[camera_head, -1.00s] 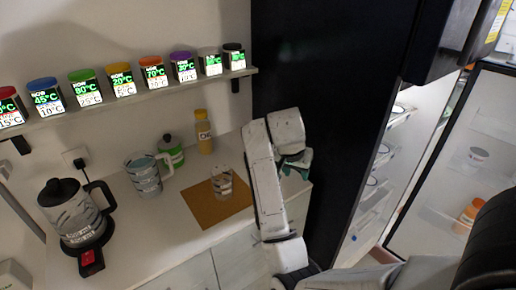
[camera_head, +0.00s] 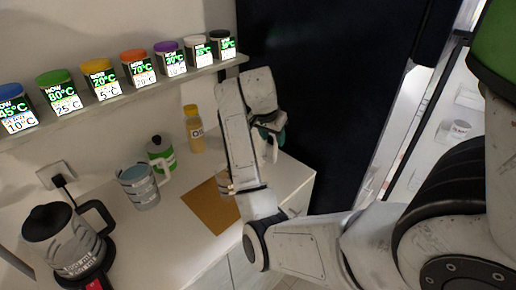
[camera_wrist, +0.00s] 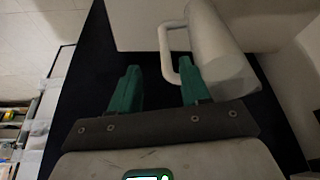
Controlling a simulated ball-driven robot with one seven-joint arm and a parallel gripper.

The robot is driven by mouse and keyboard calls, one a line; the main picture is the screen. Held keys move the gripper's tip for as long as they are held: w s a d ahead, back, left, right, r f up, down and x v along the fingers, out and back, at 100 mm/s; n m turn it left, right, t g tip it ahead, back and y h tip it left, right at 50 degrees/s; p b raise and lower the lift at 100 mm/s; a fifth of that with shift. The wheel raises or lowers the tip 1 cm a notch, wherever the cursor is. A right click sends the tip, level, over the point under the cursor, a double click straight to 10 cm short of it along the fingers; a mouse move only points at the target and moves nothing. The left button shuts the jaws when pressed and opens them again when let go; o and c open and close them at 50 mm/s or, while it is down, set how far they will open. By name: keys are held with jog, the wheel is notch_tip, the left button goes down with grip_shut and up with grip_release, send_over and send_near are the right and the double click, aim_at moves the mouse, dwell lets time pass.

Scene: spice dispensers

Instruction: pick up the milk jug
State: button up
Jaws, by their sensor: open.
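A pale cylinder with a white loop handle (camera_wrist: 212,50) shows at the upper right of the wrist view. It looks like a jug, but I cannot tell for certain that it is the milk jug. My gripper (camera_wrist: 160,86) is open and empty. Its right green finger overlaps the lower end of the loop handle in the picture; contact is unclear. In the head view my gripper (camera_head: 268,140) is partly hidden by my arm, in front of the black panel. A grey-banded jug with a handle (camera_head: 138,188) stands upright on the counter.
The counter (camera_head: 175,225) also holds a kettle (camera_head: 66,240), a green bottle (camera_head: 160,155), a yellow bottle (camera_head: 194,130) and a brown mat (camera_head: 208,205). A spice shelf (camera_head: 110,95) runs above. A tall black panel (camera_head: 330,90) stands right of the counter.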

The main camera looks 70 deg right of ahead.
aim_at(275, 148)
jog(key=shift+w+x, duration=0.15)
jog(key=shift+x, duration=1.8)
jog(key=shift+w+x, duration=0.15)
jog(key=shift+x, duration=1.75)
jog(key=shift+d, duration=0.1)
grip_shut()
jog(key=shift+r, duration=0.1)
